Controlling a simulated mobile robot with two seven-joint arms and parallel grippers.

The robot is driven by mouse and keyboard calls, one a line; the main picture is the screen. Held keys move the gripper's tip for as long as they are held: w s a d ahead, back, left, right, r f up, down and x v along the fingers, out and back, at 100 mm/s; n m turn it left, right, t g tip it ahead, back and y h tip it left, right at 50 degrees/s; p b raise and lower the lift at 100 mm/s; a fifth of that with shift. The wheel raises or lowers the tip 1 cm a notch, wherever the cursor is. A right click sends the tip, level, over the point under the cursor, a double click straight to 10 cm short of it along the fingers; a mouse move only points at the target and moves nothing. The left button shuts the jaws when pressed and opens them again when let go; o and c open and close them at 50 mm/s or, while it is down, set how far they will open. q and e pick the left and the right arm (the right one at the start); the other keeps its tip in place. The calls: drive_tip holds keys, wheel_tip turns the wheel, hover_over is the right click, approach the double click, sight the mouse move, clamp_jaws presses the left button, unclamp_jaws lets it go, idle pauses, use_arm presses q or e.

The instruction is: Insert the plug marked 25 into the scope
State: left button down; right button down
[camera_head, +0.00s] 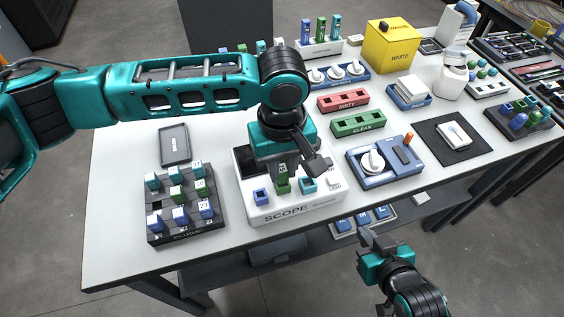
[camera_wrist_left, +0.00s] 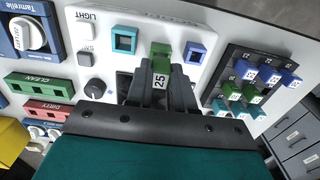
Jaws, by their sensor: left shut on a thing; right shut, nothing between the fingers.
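The white scope (camera_head: 290,213) stands near the table's front edge, with a blue port (camera_head: 261,196) at left and a teal port (camera_head: 308,184) at right. Both ports show in the left wrist view, blue (camera_wrist_left: 195,53) and teal (camera_wrist_left: 123,40). My left gripper (camera_head: 284,172) is shut on the green plug marked 25 (camera_wrist_left: 160,79), at the scope between these two ports. Green (camera_wrist_left: 160,50) shows just beyond the fingers. The fingers hide the plug's lower end, so I cannot tell how deep it sits. My right gripper (camera_head: 370,239) is shut and empty, off the table's front edge.
A dark rack (camera_head: 186,237) with several blue, green and teal plugs stands left of the scope. A blue device (camera_head: 384,162) with a white dial stands right of the scope. The green CLEAN block (camera_head: 358,123) is behind.

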use_arm(q)
drive_tip(key=shift+f, duration=0.55)
drive_tip(key=shift+p, duration=0.8)
drive_tip(key=shift+f, duration=0.1)
drive_tip(key=c, duration=0.9)
unclamp_jaws()
drive_tip(key=shift+r, duration=3.05)
